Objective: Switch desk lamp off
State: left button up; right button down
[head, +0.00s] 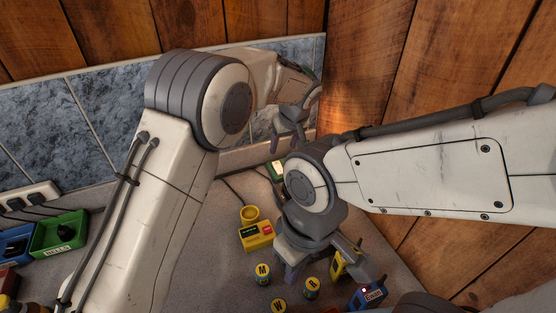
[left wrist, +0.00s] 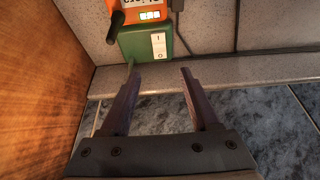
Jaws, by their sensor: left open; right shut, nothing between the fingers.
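No lamp head or shade can be made out. A green box (left wrist: 145,42) with a white I/O rocker switch (left wrist: 158,45) is at the top of the left wrist view. A small green item (head: 276,169) in the back corner of the head view is mostly hidden by my right arm. My left gripper (head: 290,122) is open and empty in the back corner; in the left wrist view its fingers (left wrist: 158,68) point toward the green box's lower edge, one fingertip close to its left corner. My right gripper (head: 290,278) is shut and empty, low over the desk.
A yellow device (head: 257,235) and several labelled yellow-topped jars (head: 263,273) stand around my right gripper. An orange device (left wrist: 146,12) with a display and dark handle adjoins the green box. A wooden wall (left wrist: 45,75) is close on the left there. A green bin (head: 60,236) and power strip (head: 27,197) are far left.

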aim_at(277, 164)
pick_arm(q)
jog(key=p+x, duration=0.3)
jog(key=x, duration=0.6)
jog(key=shift+w, duration=0.1)
jog(key=shift+w+f+p, duration=0.25)
jog(key=shift+f+p, duration=0.05)
jog(key=shift+f, duration=0.4)
